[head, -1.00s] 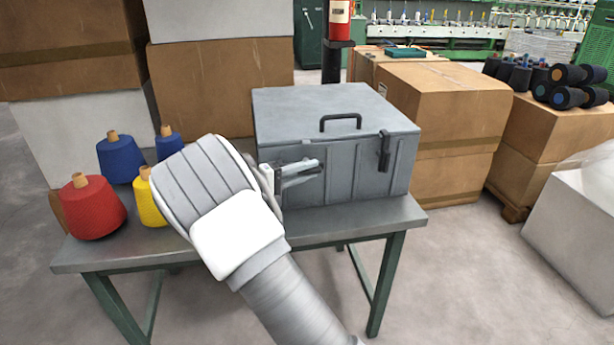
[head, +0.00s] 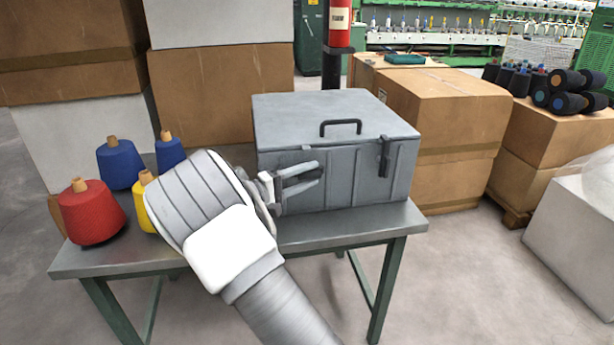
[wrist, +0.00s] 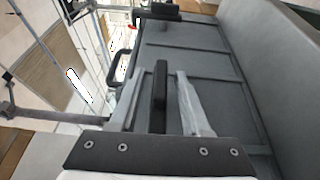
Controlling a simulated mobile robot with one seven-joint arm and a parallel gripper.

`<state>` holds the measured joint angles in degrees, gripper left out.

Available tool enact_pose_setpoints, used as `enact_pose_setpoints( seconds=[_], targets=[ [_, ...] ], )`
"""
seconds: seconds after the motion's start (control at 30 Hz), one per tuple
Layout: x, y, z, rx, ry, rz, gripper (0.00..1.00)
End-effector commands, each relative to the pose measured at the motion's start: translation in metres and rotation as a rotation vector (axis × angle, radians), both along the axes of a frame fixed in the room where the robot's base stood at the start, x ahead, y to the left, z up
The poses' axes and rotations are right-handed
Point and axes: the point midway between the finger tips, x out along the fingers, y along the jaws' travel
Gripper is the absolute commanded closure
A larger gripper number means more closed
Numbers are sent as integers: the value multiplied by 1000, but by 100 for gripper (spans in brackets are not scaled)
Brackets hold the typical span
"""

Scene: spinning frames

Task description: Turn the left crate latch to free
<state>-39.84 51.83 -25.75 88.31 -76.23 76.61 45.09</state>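A grey lidded crate (head: 337,112) stands on a metal table. Its left latch (wrist: 160,95), a dark bar, shows in the wrist view; my gripper mostly covers it in the head view. My gripper (head: 318,172) is at the left part of the crate's front. In the wrist view its two fingers (wrist: 162,90) are apart, one on each side of the left latch, with a visible gap to each. The right latch (head: 385,158) hangs upright on the crate front; it also shows in the wrist view (wrist: 158,12).
A black handle (head: 341,127) is on the lid. Red (head: 91,213), blue (head: 120,166) and yellow (head: 150,205) yarn cones stand left on the table (head: 345,228). Cardboard boxes (head: 445,110) are stacked behind and to the right. The table's front right is bare.

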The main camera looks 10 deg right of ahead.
Motion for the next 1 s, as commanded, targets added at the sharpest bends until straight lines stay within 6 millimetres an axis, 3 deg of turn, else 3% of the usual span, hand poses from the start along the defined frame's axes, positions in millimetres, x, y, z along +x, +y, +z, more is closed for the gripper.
enact_pose_setpoints(
  seconds=[0.2,0.37,0.8,1.0],
  targets=[
    [-1,3,0,1,0,1,52],
    [-8,21,1,1,0,3,52],
    [-48,118,0,0,1,3,52],
    [-61,149,-2,0,0,2,52]
  ],
)
